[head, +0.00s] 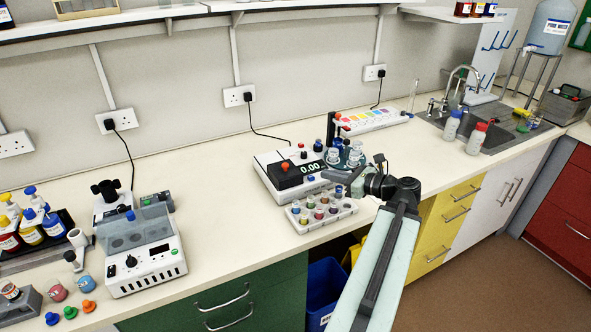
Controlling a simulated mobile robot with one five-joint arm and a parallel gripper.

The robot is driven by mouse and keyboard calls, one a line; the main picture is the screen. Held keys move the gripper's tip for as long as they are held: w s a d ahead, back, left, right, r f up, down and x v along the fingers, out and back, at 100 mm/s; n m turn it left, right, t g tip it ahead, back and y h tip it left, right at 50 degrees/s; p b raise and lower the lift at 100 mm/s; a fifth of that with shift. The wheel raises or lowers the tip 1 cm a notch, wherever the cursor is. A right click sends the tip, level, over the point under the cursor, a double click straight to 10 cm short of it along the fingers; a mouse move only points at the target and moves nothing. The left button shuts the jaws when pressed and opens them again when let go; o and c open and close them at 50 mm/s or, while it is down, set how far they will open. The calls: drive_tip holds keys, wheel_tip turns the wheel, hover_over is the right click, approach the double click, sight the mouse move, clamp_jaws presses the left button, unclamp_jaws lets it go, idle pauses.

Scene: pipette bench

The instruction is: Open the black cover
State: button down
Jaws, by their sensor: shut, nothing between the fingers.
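The black cover (285,178) appears to be the dark box-like part on a white bench device (263,160). A red knob (285,166) sits on top of it, and a display reading 0.00 (310,167) is beside it. It looks lowered onto the device. My gripper (328,176) is at the right end of this device, shut and empty, pointing left. It appears apart from the cover. My wrist and the small glassware around it hide part of the device's right side.
A white rack of coloured vials (320,222) stands just in front, below my gripper. Small flasks (354,158) crowd behind it. A second device with a grey see-through lid (133,228) is at left. Clear bench (225,215) lies between the devices; a sink (487,132) is at right.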

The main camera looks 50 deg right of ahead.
sight(288, 166)
drive_tip(key=b+x, duration=0.3)
drive_tip(key=x, duration=1)
drive_tip(key=shift+w+f, duration=0.2)
drive_tip(key=shift+w, duration=0.15)
